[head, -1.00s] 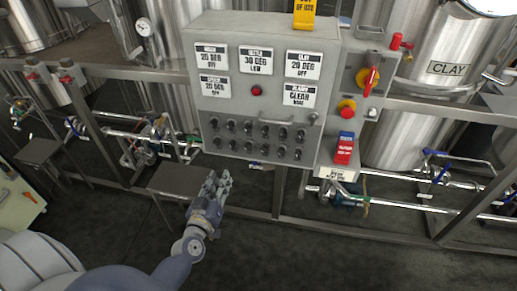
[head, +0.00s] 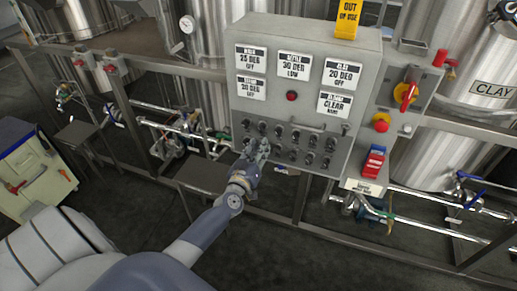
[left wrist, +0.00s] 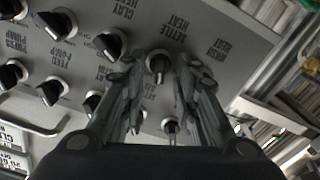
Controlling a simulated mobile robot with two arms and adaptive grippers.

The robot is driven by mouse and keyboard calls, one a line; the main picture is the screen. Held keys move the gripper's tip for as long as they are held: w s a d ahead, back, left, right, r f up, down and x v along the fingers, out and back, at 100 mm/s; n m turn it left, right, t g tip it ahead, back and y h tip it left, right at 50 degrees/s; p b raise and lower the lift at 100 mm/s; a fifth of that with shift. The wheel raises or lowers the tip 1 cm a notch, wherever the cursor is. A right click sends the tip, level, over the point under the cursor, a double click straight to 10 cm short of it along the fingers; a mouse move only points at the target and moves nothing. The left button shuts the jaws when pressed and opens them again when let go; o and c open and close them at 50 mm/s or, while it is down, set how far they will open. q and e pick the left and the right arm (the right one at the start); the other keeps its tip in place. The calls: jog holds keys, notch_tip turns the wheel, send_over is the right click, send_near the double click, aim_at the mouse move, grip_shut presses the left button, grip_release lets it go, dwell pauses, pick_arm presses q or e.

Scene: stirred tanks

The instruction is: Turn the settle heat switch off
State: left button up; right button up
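The grey control panel (head: 310,62) carries rows of black knobs, and its settle card (head: 294,66) reads 30 DEG LOW. In the left wrist view the panel is upside down. There the settle heat switch (left wrist: 158,65), a black knob with a pale pointer, is beside its SETTLE HEAT label (left wrist: 172,38). My left gripper (head: 258,146) is at the lower left knobs. In the wrist view its two fingers (left wrist: 158,72) are apart, one on each side of the settle heat switch. I cannot tell whether they touch it. My right gripper is not in view.
Other knobs (left wrist: 110,43) sit close to the left finger. A red-handled switch (head: 405,93) and a red and yellow button (head: 381,122) are on the panel's right side. A metal handle (head: 320,124) sticks out above the knobs. Steel pipes and a rail run below.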

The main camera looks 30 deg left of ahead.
pick_arm(q)
grip_shut()
jog(key=shift+n, duration=0.3)
jog(key=shift+a+f+n+b, duration=0.1)
jog(key=shift+n+b, duration=0.2)
jog(key=shift+n, duration=1.55)
jog(key=shift+a+f+n+b, duration=0.1)
jog(key=shift+n+b, duration=0.2)
jog(key=shift+n, duration=1.55)
grip_release()
